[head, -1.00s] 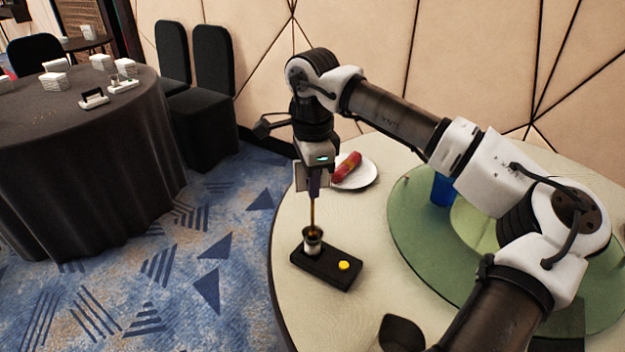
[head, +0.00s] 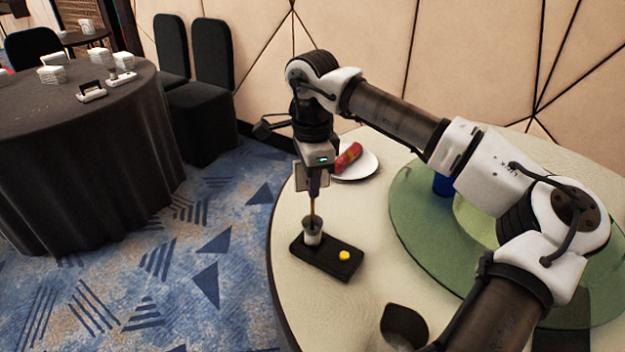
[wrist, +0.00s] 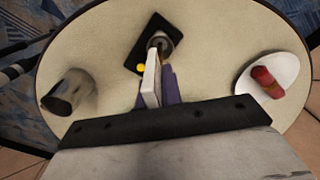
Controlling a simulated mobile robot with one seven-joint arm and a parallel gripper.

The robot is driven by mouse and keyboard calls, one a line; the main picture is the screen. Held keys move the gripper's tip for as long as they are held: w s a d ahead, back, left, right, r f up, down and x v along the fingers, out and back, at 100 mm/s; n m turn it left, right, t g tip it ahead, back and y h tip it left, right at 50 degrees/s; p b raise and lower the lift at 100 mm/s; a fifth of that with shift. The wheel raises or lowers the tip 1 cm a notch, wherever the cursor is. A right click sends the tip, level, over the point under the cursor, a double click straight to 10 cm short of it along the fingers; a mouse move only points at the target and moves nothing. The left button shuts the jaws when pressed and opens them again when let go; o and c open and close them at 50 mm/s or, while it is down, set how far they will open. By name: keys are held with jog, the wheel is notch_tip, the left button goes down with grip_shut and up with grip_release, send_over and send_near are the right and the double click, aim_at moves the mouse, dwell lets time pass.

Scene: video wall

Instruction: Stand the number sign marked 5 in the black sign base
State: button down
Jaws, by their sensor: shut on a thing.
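My gripper (head: 314,187) is shut on the number sign, a pale card (head: 299,177) with a thin brass rod (head: 313,208) pointing down. Its number cannot be read. The black sign base (head: 318,262) lies on the cream table, with a grey metal cup (head: 312,234) at its left end and a yellow dot on top. The rod's lower end meets the cup's mouth; how deep it sits is hidden. In the wrist view the card (wrist: 151,80) shows edge-on beside my purple fingers (wrist: 170,86), with the base (wrist: 140,42) just beyond.
A white plate (head: 368,170) with a red and yellow item lies behind my gripper. A green glass turntable (head: 410,215) with a blue object is to the right. A dark cup (head: 405,325) stands at the front. Another dark table and chairs are to the left.

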jog(key=c, duration=1.5)
grip_release()
jog(key=shift+f, duration=0.1)
notch_tip(320, 180, up, 14)
jog(key=shift+f, duration=0.1)
jog(key=shift+s, duration=0.1)
